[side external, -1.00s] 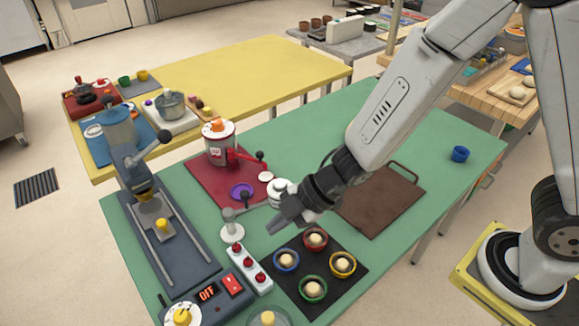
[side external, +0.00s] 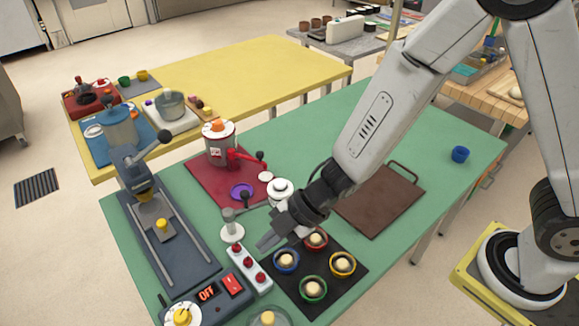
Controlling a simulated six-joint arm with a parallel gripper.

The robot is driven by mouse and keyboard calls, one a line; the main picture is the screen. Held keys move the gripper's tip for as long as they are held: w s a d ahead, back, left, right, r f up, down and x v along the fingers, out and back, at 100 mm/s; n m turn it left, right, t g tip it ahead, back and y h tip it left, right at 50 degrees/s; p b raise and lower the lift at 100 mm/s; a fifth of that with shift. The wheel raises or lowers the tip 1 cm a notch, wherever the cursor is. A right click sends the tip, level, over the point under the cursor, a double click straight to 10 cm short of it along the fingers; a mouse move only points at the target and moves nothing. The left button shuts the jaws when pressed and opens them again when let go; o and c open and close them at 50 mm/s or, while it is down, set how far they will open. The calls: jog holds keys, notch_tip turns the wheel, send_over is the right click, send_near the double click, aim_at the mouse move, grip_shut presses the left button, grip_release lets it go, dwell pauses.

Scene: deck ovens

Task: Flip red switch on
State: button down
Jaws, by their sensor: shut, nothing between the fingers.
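The red switch (side external: 232,284) is a rocker on the front panel of a dark blue-grey machine (side external: 165,235) at the left of the green table. A display (side external: 207,293) beside it reads OFF in red. My gripper (side external: 262,246) is shut and empty. It is above and to the right of the red switch, apart from it, and appears over the white strip with red knobs (side external: 248,265).
A black mat (side external: 322,262) with several coloured rings holding pale balls lies below and right of my gripper. A white-topped post (side external: 232,232) stands close to its left. A red mat (side external: 205,185) with a red-and-white canister (side external: 220,150) lies behind. A brown board (side external: 380,205) lies to the right.

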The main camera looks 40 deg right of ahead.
aim_at(225, 281)
jog(key=x, duration=0.9)
jog(key=shift+w+d+f, duration=0.15)
jog(key=shift+w+f, duration=0.1)
jog(key=shift+f, duration=0.35)
jog(key=shift+w+f, duration=0.2)
jog(key=shift+f, duration=0.4)
jog(key=shift+w+f, duration=0.25)
jog(key=shift+f, duration=0.35)
jog(key=shift+w+f, duration=0.2)
jog(key=shift+f, duration=0.05)
jog(key=shift+s, duration=0.25)
jog(key=shift+s+r, duration=0.1)
jog(key=shift+s, duration=0.5)
jog(key=shift+r, duration=0.1)
